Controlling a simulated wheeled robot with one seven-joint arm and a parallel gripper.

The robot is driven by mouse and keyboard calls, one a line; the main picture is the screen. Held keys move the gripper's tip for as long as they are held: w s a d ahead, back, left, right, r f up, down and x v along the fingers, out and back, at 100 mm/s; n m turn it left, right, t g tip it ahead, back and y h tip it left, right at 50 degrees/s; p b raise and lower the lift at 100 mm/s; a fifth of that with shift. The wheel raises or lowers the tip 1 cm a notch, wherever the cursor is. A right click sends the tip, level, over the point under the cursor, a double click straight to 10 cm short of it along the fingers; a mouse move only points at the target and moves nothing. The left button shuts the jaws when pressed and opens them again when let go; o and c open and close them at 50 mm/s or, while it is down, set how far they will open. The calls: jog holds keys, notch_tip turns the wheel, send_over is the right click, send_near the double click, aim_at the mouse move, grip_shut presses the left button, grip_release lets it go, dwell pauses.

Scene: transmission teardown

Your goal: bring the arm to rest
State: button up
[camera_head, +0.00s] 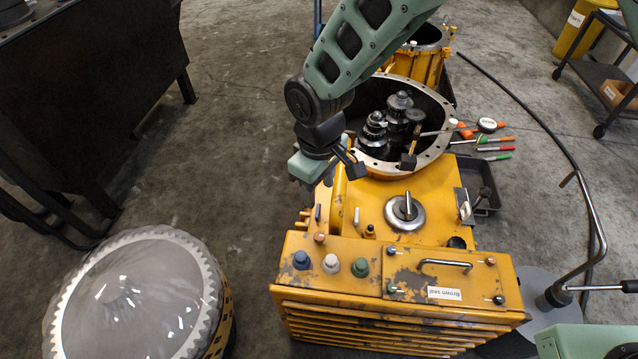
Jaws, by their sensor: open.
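My green arm (352,50) reaches down from the top of the picture. My gripper (326,178) hangs at its end, left of the round opening of the yellow transmission housing (424,165). It looks open, and I see nothing held in it. Its far finger is partly hidden. In the opening, dark gear shafts (400,107) stand upright. My gripper appears apart from them. How high it is above the housing's rim, I cannot tell.
A large toothed drum (130,295) stands at the lower left, and a dark bench (100,80) at the upper left. Colored-handled tools (497,149) lie right of the housing by a black tray (488,180). A cart (605,90) stands upper right. The floor left of the arm is clear.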

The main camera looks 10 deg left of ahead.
dwell(0.3)
jog(key=s+d+r+m+p, duration=0.1)
jog(key=s+d+r+p, duration=0.2)
jog(key=r, duration=0.5)
jog(key=s+d+r+m+p, duration=0.1)
jog(key=s+d+r+p, duration=0.25)
jog(key=r, duration=0.45)
jog(key=s+d+r+m+p, duration=0.2)
jog(key=s+d+r+p, duration=0.3)
jog(key=s+d+r, duration=0.6)
jog(key=shift+d+r+y+p, duration=0.3)
jog(key=shift+d+r, duration=0.2)
